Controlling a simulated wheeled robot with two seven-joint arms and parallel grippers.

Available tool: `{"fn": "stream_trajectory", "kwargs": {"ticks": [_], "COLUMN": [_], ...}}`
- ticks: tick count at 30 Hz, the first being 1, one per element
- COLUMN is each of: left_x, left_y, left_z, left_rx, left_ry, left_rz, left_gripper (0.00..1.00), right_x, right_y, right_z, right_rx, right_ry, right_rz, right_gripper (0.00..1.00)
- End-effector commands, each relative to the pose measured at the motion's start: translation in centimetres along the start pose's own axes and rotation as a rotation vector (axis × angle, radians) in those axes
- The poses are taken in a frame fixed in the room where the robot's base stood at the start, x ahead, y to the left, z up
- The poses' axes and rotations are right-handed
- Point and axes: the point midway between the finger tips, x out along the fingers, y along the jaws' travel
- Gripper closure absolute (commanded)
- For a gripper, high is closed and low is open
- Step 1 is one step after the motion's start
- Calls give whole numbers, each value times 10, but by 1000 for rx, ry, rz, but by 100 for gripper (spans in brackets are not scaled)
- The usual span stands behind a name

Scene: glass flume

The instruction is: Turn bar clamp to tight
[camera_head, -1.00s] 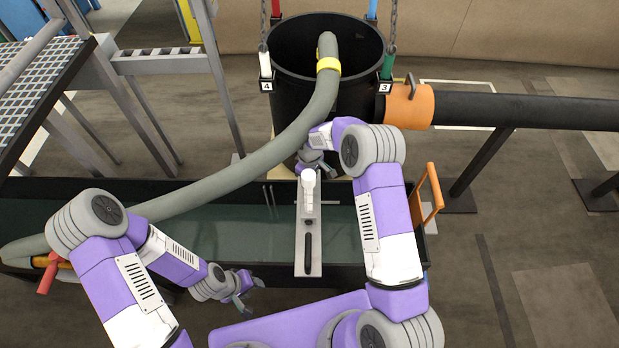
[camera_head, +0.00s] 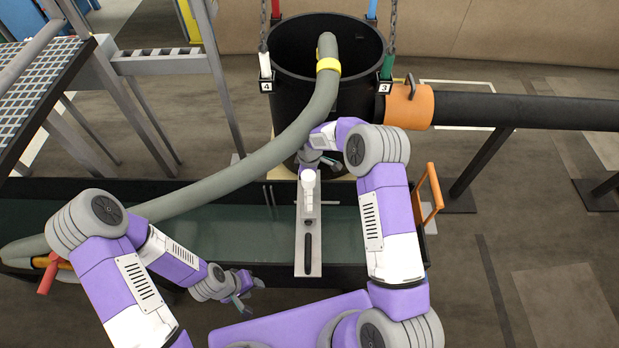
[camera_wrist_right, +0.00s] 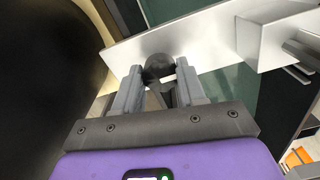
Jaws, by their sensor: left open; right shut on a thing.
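In the right wrist view, a dark round knob (camera_wrist_right: 158,68) sits at the edge of the silver plate (camera_wrist_right: 205,38). My right gripper (camera_wrist_right: 160,80) is shut on this knob, one finger on each side. In the head view that gripper (camera_head: 318,166) is at the bar's far end, partly hidden by my own arm; the knob is too small to make out there. My left gripper (camera_head: 248,284) is open and empty near the flume's near wall.
The flume (camera_head: 345,235) holds greenish water. A black barrel (camera_head: 285,85) hung on chains stands just behind it. A grey hose (camera_head: 230,178) runs from the barrel to the flume's left end, by a red handle (camera_head: 48,274). An orange handle (camera_head: 431,190) rises at the right end.

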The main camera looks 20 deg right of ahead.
Motion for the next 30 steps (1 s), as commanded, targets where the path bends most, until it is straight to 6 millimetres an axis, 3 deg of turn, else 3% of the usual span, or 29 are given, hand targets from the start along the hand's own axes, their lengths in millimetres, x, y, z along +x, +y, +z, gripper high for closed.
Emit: {"fn": "stream_trajectory", "kwargs": {"ticks": [4,5,10,20,30], "left_x": [0,0,0,-2,-16], "left_y": [0,0,0,1,6], "left_z": [0,0,0,0,1], "left_rx": [0,0,0,0,0], "left_ry": [0,0,0,0,0], "left_rz": [0,0,0,0,0], "left_gripper": [57,57,57,57,57], "right_x": [-1,-1,0,-5,-60], "right_y": [0,0,0,0,1], "right_z": [-1,-1,0,0,0], "right_rx": [-2,-2,-1,0,0], "right_ry": [2,2,1,1,2], "right_rz": [2,2,2,2,3], "right_gripper": [90,58,35,35,35]}}
